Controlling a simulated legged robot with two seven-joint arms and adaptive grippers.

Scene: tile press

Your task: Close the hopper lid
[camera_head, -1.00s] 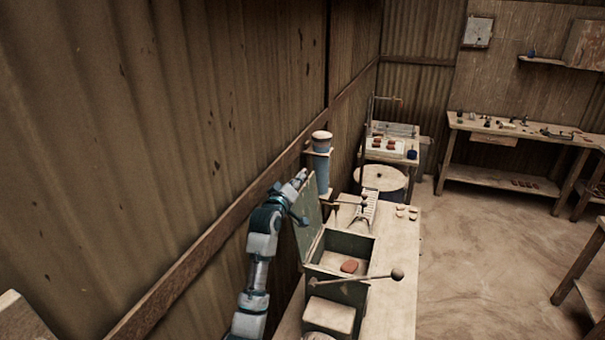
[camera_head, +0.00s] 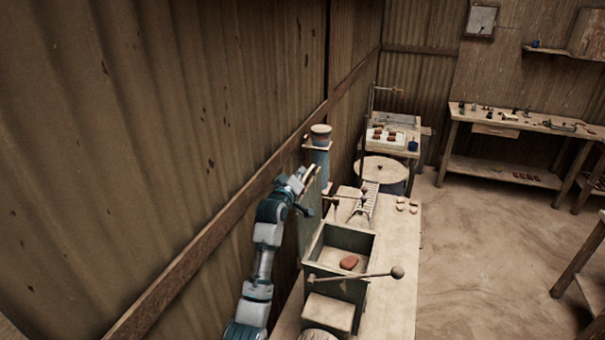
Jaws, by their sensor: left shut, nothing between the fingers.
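The hopper (camera_head: 340,242) is an open green box on the bench, with a reddish-brown lump (camera_head: 349,262) inside. Its lid (camera_head: 312,222) stands raised at the hopper's left side, close to upright and seen nearly edge-on. My left gripper (camera_head: 307,180) is shut and empty at the upper left part of the lid. Whether it touches the lid I cannot tell. My right gripper is not in view.
A lever with a round knob (camera_head: 397,272) crosses in front of the hopper. A blue cylinder (camera_head: 320,160) stands behind the lid near the wall. The bench top (camera_head: 398,240) is mostly clear on the right.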

